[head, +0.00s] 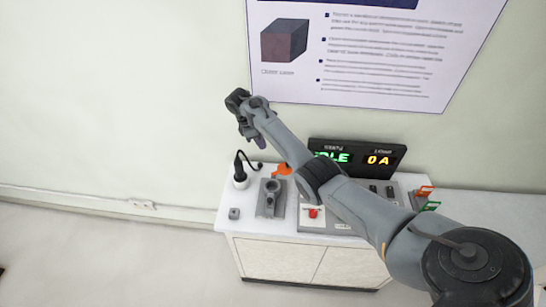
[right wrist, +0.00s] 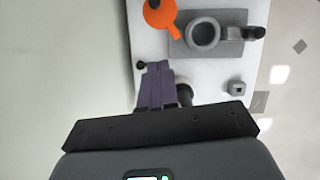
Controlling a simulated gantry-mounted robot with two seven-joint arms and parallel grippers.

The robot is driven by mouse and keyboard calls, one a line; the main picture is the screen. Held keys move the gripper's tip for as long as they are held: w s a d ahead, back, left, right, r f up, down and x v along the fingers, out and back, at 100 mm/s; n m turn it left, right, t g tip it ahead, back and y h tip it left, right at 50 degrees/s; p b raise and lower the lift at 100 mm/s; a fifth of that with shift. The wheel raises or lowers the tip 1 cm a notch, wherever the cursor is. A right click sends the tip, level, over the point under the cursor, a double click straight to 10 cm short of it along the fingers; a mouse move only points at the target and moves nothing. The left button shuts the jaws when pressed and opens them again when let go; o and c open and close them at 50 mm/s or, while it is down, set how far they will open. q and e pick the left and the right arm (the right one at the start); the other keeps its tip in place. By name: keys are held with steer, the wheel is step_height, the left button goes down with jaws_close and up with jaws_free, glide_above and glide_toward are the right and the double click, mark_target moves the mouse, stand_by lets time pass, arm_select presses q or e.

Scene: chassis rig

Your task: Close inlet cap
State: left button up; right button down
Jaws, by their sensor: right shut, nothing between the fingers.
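The inlet is a round grey ring (right wrist: 203,34) on a grey plate (right wrist: 236,17); the plate also shows in the head view (head: 271,211). An orange round cap (right wrist: 160,15) is beside the ring in the right wrist view, with a stem toward the plate, and does not cover the opening. The cap is partly visible behind the plate in the head view (head: 283,169). My right gripper (head: 261,145) is above the back of the cabinet. Its purple fingers (right wrist: 158,68) are shut and empty, apart from the cap and ring. My left gripper is not in view.
A black-handled plug on a cable (head: 240,172) stands at the cabinet's left. A small grey block (head: 234,213) sits in front of it. A display (head: 379,160) and a panel with a red button (head: 313,213) are to the right. The wall is close behind.

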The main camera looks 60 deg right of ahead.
glide_above(285, 168)
steer(key=w+a, duration=0.2)
steer(key=w, duration=0.1)
steer(key=f, duration=0.6)
steer(key=f+p, duration=0.1)
steer(key=f, duration=0.2)
steer(key=shift+d+f, duration=0.25)
steer(key=shift+s+d+f, duration=0.1)
steer(key=shift+s+d, duration=0.2)
steer(key=shift+s, duration=0.2)
steer(key=shift+s+d+p, duration=0.1)
steer(key=shift+s+p, duration=0.05)
steer(key=shift+p, duration=0.4)
steer(key=shift+m, duration=0.3)
